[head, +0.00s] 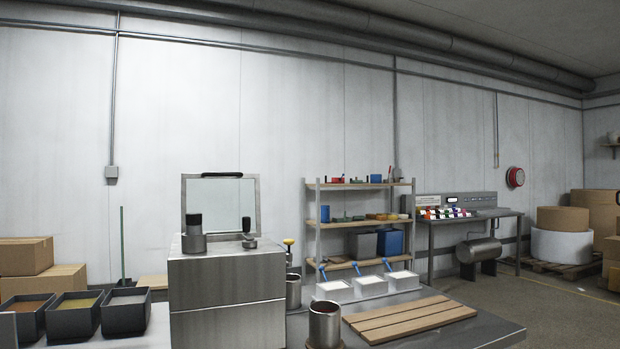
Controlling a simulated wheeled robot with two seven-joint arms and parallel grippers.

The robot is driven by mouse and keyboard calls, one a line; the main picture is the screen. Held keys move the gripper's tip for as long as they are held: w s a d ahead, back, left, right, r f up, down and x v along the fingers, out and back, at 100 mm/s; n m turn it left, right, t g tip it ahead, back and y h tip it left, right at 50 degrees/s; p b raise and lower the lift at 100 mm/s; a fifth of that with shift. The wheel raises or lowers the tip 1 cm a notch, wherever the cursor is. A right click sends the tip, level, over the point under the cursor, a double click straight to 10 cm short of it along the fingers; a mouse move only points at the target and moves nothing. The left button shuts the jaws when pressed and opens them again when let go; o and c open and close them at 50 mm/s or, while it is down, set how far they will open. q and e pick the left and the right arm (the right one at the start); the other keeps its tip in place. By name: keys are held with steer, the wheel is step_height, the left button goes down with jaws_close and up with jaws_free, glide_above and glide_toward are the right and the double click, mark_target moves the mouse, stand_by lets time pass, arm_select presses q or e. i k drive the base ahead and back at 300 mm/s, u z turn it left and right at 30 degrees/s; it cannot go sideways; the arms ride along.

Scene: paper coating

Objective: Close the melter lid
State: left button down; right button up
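The melter (228,290) is a brushed steel box at the left of centre in the head view. Its lid (222,200) looks like the framed pale panel standing upright at the back of the box, with a black handle (221,175) along its top edge. The lid stands open. A steel cylinder with a dark top (194,234) and a smaller black-knobbed fitting (248,235) are on the box's top face, in front of the panel. The hinge is hidden. Neither of my grippers is in view.
Dark bins (125,312) stand left of the melter. A steel pot (324,325), a slatted wooden board (410,318) and white trays (369,286) with blue-handled tools are on the steel table (490,332) to the right. A shelf rack (362,221) stands behind.

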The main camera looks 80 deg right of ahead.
mark_target(207, 174)
steer(key=z, duration=2.6)
